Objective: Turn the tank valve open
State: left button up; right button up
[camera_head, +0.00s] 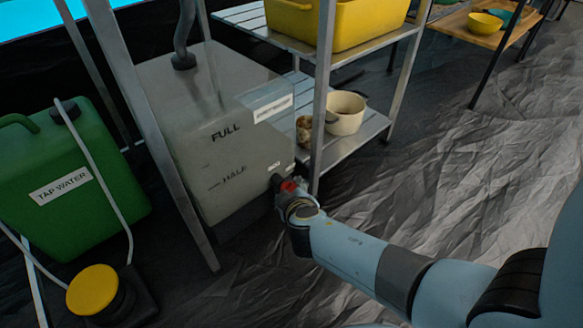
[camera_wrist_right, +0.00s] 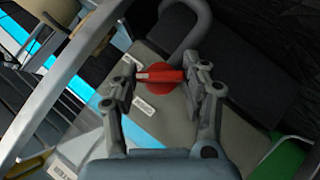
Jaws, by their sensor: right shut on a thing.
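The grey tank (camera_head: 215,150), marked FULL and HALF, stands inside a metal frame left of centre in the head view. Its red valve handle (camera_head: 288,186) sits low on the tank's right-hand side, mostly covered by my right gripper (camera_head: 285,197). In the right wrist view, the red handle (camera_wrist_right: 158,76) lies crosswise between the two fingers of my right gripper (camera_wrist_right: 158,90), one finger at each end. The gripper is shut on the handle. The tank face (camera_wrist_right: 160,110) lies behind it. My left gripper is not in view.
A frame post (camera_head: 322,100) rises just behind the valve. A shelf (camera_head: 345,145) holds a cream pot (camera_head: 346,113). Crumpled grey floor (camera_head: 450,170) at the right is clear.

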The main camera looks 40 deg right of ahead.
jog(key=shift+a+f+n+t+h, duration=0.1)
jog(key=shift+n+t+h, duration=0.35)
jog(key=shift+n+h, duration=0.5)
jog(key=shift+a+f+n+t+h, duration=0.1)
jog(key=shift+n+t+h, duration=0.45)
jog(key=shift+h, duration=0.6)
jog(key=o, duration=1.2)
jog(key=shift+c, duration=0.2)
